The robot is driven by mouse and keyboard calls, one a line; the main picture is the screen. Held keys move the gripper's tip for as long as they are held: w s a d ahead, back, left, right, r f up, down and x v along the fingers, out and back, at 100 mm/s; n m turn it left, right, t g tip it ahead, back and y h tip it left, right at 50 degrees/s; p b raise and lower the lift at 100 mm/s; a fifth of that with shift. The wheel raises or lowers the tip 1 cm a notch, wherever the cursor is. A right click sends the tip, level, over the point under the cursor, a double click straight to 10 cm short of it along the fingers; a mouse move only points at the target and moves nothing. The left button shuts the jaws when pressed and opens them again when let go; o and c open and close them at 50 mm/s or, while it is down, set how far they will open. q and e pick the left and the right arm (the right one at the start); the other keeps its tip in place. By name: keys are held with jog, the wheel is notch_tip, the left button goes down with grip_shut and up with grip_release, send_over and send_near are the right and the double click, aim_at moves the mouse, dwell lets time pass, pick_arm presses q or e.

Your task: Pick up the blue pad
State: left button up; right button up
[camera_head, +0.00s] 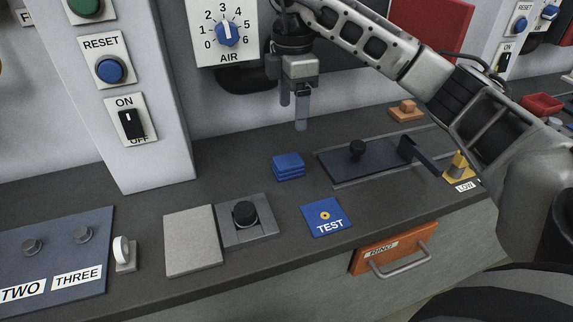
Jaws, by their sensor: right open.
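The blue pad (288,166) lies on the dark bench top near the middle of the view. It looks like a small layered block, with nothing resting on it. My right gripper (293,113) hangs above and behind the pad, pointing down, with its fingers apart and nothing between them. A clear gap shows between the fingertips and the pad. My left gripper is not in view.
A blue TEST plate (326,219) lies in front of the pad. A slider panel (375,161) with a black knob is to the right. A black knob on a grey plate (263,227) is at front left. An orange block (405,111) stands at back right.

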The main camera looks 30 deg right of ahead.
send_over(288, 161)
jog(key=f, duration=0.7)
jog(key=shift+d+f, duration=0.25)
jog(key=shift+d, duration=0.15)
jog(key=shift+a+f+p, duration=0.15)
jog(key=shift+f+p, duration=0.25)
jog(key=shift+f, duration=1)
jog(key=shift+a+f+p, duration=0.15)
jog(key=shift+f+p, duration=0.2)
jog(key=shift+f, duration=1.05)
jog(key=c, duration=1.1)
